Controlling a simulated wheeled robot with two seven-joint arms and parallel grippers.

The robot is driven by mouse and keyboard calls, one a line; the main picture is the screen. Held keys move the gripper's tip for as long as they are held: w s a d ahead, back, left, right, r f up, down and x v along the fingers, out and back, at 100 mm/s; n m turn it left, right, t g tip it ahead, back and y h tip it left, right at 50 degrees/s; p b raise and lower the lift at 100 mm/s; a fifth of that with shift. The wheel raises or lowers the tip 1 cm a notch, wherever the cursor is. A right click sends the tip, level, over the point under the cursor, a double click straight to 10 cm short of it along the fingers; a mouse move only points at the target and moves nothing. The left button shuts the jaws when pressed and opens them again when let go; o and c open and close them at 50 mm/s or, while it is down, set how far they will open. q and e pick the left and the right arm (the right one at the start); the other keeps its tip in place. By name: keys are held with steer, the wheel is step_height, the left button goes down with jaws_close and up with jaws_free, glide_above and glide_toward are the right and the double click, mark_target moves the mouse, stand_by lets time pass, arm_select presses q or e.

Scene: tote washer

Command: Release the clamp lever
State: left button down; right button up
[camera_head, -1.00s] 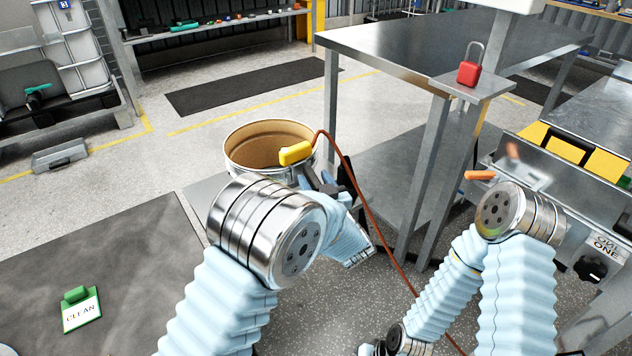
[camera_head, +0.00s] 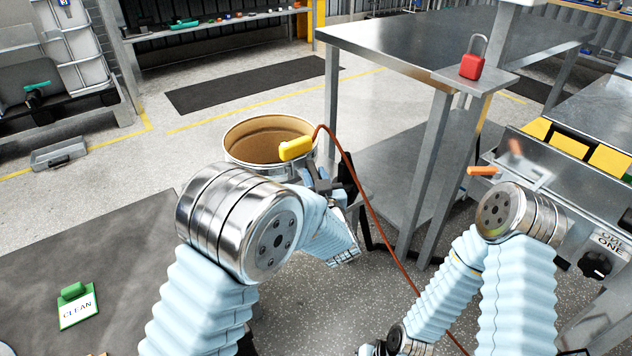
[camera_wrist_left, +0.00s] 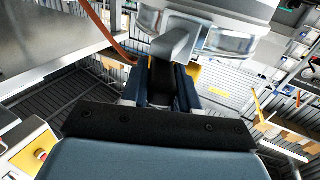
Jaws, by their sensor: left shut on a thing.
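An open steel drum (camera_head: 235,168) with a brown inside stands left of the metal table in the head view. A yellow clamp (camera_head: 296,148) with a red-brown cable sits at its right rim. My left gripper (camera_head: 322,181) is at the drum's right side, just below the yellow clamp, partly hidden by the drum and my wrist. In the left wrist view, the dark fingers of my left gripper (camera_wrist_left: 161,88) are shut on a grey lever (camera_wrist_left: 177,45) beside a shiny metal band (camera_wrist_left: 228,42).
The cable (camera_head: 366,205) hangs from the clamp to the floor, close to my left gripper. A metal table (camera_head: 400,50) with a red padlock (camera_head: 471,67) stands right of the drum. A machine with an orange handle (camera_head: 482,171) is at the right. Floor behind the drum is clear.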

step_height(320, 180, down, 13)
steer(key=d+b, duration=0.2)
steer(key=b, duration=1.1)
arm_select(q)
steer(key=m+g+h+p, duration=0.2)
steer(key=m+h, duration=0.2)
steer(key=h, duration=0.2)
steer(key=a+m+g+h+p, duration=0.1)
steer(key=m+g+h+p, duration=0.1)
steer(key=m+h, duration=0.2)
steer(key=a+m+g+h+p, duration=0.1)
steer(key=m+g+h+p, duration=0.1)
steer(key=m+h, duration=0.3)
steer(key=shift+w+g+h, duration=0.2)
steer(key=shift+h, duration=0.65)
steer(key=shift+w+g+h, duration=0.2)
steer(key=shift+h, duration=0.65)
steer(key=c, duration=0.9)
jaws_free()
arm_select(e)
steer(key=r, duration=0.5)
steer(key=shift+w+d+r, duration=0.1)
steer(key=shift+w+r, duration=0.05)
steer(key=shift+w, duration=0.25)
arm_select(q)
steer(key=shift+a, duration=0.1)
